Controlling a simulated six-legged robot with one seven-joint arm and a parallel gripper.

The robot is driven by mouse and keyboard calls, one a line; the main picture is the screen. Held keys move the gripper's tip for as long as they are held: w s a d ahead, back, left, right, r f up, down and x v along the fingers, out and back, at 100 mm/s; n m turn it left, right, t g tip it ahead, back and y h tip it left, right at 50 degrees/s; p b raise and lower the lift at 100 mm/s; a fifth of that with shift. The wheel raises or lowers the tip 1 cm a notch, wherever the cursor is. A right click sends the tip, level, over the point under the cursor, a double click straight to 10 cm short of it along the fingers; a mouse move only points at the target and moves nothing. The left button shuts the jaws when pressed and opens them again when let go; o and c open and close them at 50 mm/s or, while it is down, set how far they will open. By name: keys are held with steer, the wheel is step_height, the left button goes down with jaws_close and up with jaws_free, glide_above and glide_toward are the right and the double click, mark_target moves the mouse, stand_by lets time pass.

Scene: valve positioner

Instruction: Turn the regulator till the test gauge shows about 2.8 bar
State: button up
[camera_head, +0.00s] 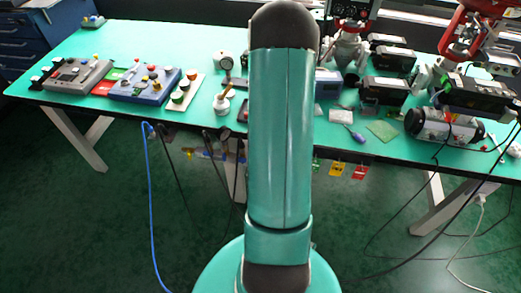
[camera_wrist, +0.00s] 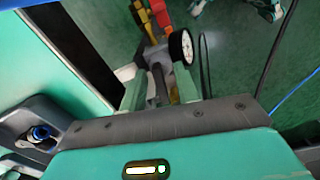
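In the wrist view my gripper (camera_wrist: 161,88) has its two green fingers apart, one on each side of a dark grey cylindrical part that looks like the regulator's knob (camera_wrist: 158,82). A gap seems to show beside the knob, and I cannot tell whether either finger touches it. The grey regulator body (camera_wrist: 153,54) lies just beyond. A round gauge with a white face and black rim (camera_wrist: 182,46) sits to its right, seen at a slant; its reading is too small to tell. In the head view my arm hides the gripper.
Yellow and red fittings (camera_wrist: 158,13) show beyond the regulator. In the head view the green bench (camera_head: 130,42) carries control boxes (camera_head: 146,84), a small round gauge (camera_head: 223,61) and several black devices. Yellow and red tags (camera_head: 337,168) hang at its front edge; a blue hose (camera_head: 149,210) and cables hang down.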

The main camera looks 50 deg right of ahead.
step_height(320, 180, up, 14)
stand_by(0.6)
steer(key=shift+f, duration=0.1)
steer(key=w+a+r+t+h, duration=0.1)
steer(key=w+a+r, duration=0.2)
steer(key=a+r, duration=0.45)
steer(key=w+a+r+t+h, duration=0.1)
steer(key=w+a+r, duration=0.1)
steer(key=a+r, duration=0.55)
steer(key=s+a+r+m+t+y, duration=0.1)
steer(key=s+a+r, duration=0.2)
steer(key=a, duration=0.7)
steer(key=s+a+r+m+t+y, duration=0.1)
steer(key=s+a+r+t, duration=0.1)
steer(key=a, duration=0.9)
steer(key=shift+s+r+t, duration=0.3)
steer(key=shift+s+r, duration=0.55)
steer(key=shift+s, duration=0.3)
